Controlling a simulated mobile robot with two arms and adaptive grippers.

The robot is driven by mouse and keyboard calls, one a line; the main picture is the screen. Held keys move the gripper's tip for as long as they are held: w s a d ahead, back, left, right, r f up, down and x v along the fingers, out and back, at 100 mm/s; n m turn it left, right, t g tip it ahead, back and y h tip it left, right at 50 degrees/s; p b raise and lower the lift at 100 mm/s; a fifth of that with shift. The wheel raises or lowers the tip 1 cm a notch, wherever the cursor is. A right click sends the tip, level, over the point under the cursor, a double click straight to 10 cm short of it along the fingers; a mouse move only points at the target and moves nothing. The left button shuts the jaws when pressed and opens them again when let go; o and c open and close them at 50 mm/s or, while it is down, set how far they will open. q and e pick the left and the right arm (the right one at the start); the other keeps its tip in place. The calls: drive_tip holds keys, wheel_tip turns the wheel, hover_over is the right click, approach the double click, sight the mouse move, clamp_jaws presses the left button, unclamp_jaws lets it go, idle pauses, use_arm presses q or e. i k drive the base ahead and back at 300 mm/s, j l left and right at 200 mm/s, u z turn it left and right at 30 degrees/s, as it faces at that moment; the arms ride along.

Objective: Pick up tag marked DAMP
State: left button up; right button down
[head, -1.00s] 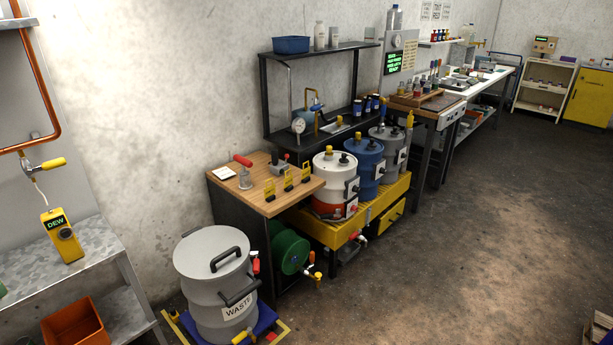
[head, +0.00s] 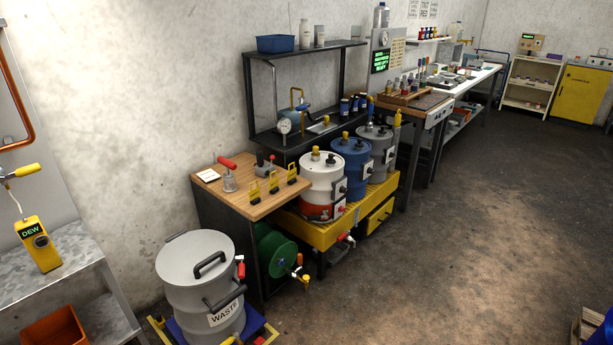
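Several small yellow tags (head: 273,183) stand in a row on the wooden-topped bench (head: 225,203), left of the drums. Their lettering is too small to read, so I cannot tell which one is marked DAMP. A red-handled tool (head: 228,174) and a white card (head: 208,175) are on the same bench top. Neither of my grippers shows in the head view.
A grey WASTE drum (head: 194,262) stands before the bench, beside a green drum (head: 276,250). White (head: 322,172), blue and grey drums stand on a yellow pallet (head: 322,233). A metal table (head: 75,278) with a yellow DEW meter (head: 38,244) is at left.

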sight(291, 179)
drive_tip(key=i+l+z, duration=0.5)
drive_tip(key=i+z, duration=0.2)
drive_tip(key=i, duration=0.2)
drive_tip(key=i+z, duration=0.35)
drive_tip(key=i, duration=0.15)
drive_tip(key=i+l+u, duration=0.1)
drive_tip(key=i+u, duration=0.25)
drive_tip(key=i, duration=0.15)
drive_tip(key=i+l+u, duration=0.25)
drive_tip(key=i+u, duration=0.15)
drive_tip(key=i+l+u, duration=0.35)
drive_tip(key=i+l, duration=0.1)
drive_tip(key=i, duration=0.1)
